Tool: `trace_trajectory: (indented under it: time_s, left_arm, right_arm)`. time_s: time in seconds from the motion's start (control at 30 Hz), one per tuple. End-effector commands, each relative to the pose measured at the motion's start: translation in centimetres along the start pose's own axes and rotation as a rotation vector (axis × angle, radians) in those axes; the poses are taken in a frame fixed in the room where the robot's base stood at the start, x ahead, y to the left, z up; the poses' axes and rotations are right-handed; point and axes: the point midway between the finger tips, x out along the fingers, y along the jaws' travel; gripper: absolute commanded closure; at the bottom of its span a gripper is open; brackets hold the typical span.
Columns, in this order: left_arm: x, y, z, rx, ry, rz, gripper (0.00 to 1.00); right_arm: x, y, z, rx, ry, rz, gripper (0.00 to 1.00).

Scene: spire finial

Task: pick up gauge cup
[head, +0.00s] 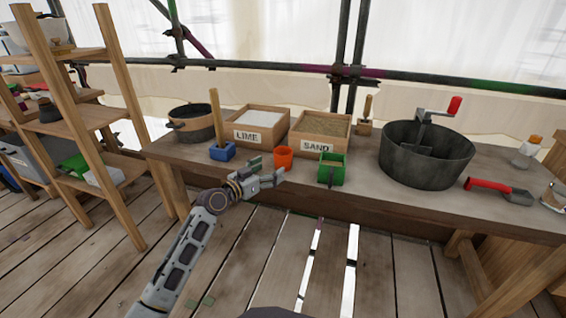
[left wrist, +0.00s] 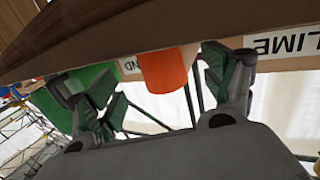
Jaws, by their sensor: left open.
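The gauge cup appears to be the small orange cup (head: 284,158), upright near the front edge of the wooden bench (head: 430,207). My left gripper (head: 270,172) is open just left of the orange cup at the bench's front edge. In the left wrist view the orange cup (left wrist: 166,70) shows between the two spread fingers of the left gripper (left wrist: 163,88). I cannot tell whether either finger touches it. Nothing is held. My right gripper is not in view.
A green box (head: 332,170) stands close right of the cup, a blue block with a wooden handle (head: 222,151) to its left. LIME (head: 247,137) and SAND (head: 317,147) boxes stand behind. A dark mixing tub (head: 427,165) and red-handled scoop (head: 490,187) are farther right.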

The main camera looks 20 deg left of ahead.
Motion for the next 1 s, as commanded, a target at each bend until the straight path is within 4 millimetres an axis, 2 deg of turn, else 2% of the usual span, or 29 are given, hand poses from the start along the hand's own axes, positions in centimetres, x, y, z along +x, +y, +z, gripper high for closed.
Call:
trace_trajectory:
  time_s: [0.47,1.0]
  left_arm:
    - [0.6,0.0,0.0,-0.001,0.001,0.000,0.17]
    - [4.7,0.0,0.0,-0.002,0.001,0.000,0.17]
  right_arm:
    - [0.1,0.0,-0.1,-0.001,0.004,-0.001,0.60]
    - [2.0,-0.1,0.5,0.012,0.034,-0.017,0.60]
